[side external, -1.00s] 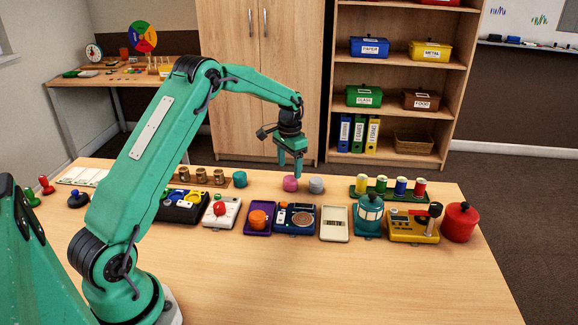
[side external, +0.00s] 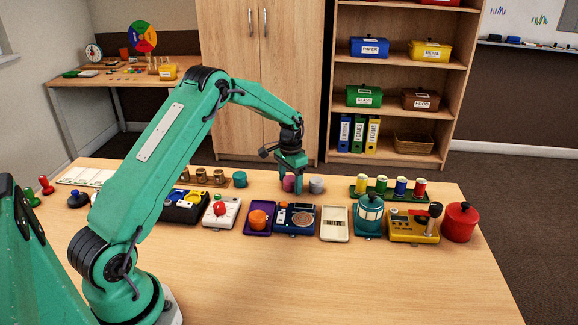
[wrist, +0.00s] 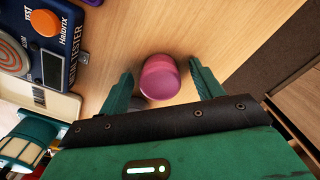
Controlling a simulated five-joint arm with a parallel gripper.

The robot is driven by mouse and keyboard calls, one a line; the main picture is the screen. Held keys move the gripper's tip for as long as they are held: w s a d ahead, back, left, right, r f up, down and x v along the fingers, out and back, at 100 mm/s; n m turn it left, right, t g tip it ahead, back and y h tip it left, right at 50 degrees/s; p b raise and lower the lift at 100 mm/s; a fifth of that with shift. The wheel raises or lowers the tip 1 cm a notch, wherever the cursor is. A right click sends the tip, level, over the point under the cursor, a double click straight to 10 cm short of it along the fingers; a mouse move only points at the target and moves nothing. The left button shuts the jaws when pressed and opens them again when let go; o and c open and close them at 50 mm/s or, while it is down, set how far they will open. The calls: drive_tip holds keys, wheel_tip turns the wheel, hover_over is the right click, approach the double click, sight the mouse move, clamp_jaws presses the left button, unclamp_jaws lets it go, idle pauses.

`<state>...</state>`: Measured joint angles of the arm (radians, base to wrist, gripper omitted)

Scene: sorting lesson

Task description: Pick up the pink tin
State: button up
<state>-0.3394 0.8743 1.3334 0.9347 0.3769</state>
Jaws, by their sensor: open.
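The pink tin (side external: 288,184) stands on the table toward its back edge, partly hidden by my gripper in the side view. In the wrist view the pink tin (wrist: 160,77) sits between the two green fingers, with a gap on each side. My gripper (side external: 292,186) points down with its fingertips around the tin near table height. It is open in the wrist view (wrist: 160,82) and does not hold the tin.
A grey tin (side external: 316,185) stands close to the right of the pink one. A teal tin (side external: 240,179) is to the left. The blue tester (side external: 295,218) and a teal lantern-like object (side external: 369,212) stand in the row in front. The front of the table (side external: 330,285) is clear.

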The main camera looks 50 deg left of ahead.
sight(292, 180)
idle(0.3)
drive_tip(key=c, duration=1.1)
drive_tip(key=shift+r, duration=0.1)
drive_tip(key=shift+r, duration=0.65)
drive_tip(key=r, duration=0.3)
drive_tip(key=shift+d+r, duration=0.15)
drive_tip(key=shift+d, duration=0.25)
drive_tip(key=d+r, duration=0.2)
drive_tip(key=d, duration=0.1)
drive_tip(key=s+d+r, duration=0.1)
drive_tip(key=d+r, duration=0.1)
drive_tip(key=d, duration=0.2)
drive_tip(key=s+d+r, duration=0.1)
drive_tip(key=d+r, duration=0.1)
drive_tip(key=d, duration=0.1)
drive_tip(key=shift+s+d+r, duration=0.15)
drive_tip(key=shift+d, duration=0.2)
